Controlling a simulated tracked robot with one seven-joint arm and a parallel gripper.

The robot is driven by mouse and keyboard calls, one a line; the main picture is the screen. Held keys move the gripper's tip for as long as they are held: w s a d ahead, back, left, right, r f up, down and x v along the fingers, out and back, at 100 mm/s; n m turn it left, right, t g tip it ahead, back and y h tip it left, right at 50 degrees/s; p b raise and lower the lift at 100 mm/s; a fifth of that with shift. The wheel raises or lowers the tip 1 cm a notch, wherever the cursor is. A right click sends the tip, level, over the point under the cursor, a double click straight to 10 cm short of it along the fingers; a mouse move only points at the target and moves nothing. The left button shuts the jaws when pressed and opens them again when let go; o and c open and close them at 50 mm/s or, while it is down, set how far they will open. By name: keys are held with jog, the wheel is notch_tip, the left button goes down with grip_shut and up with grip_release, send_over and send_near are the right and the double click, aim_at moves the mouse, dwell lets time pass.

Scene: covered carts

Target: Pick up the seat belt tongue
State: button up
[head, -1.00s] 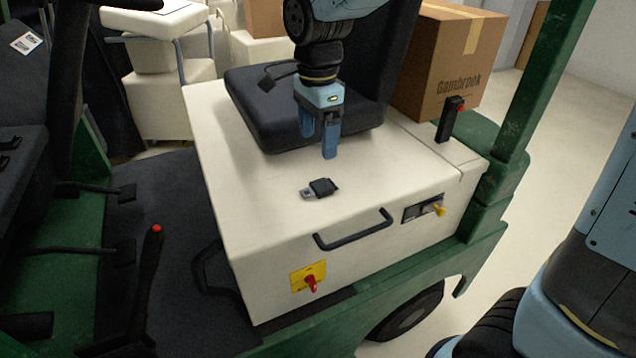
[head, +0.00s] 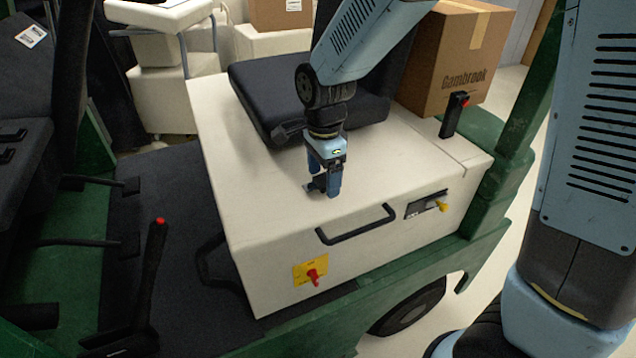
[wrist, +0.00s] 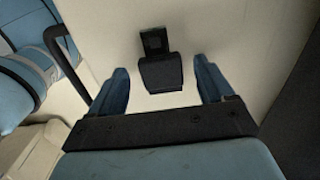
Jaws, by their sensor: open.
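The seat belt tongue (wrist: 160,68) lies on the cream top of the seat box, its black body nearer my gripper and its flat plate with a slot pointing away. In the head view it is mostly hidden behind my fingers, and only a bit of it (head: 312,186) shows at their left. My gripper (head: 325,192) is open and low over the box top. In the wrist view my gripper (wrist: 165,84) has one blue finger on each side of the black body, with a gap on both sides. I cannot tell the exact height of the fingertips above the surface.
A black seat cushion (head: 270,110) lies behind my gripper. A black handle (head: 356,226), a yellow plate with a red knob (head: 310,272) and a yellow key switch (head: 442,206) are on the box front. A cardboard box (head: 450,60) and a black lever (head: 454,115) stand at the right.

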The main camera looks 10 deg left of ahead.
jog(key=shift+f, duration=0.15)
jog(key=shift+c, duration=0.5)
jog(key=c, duration=1.1)
jog(key=shift+o, duration=0.2)
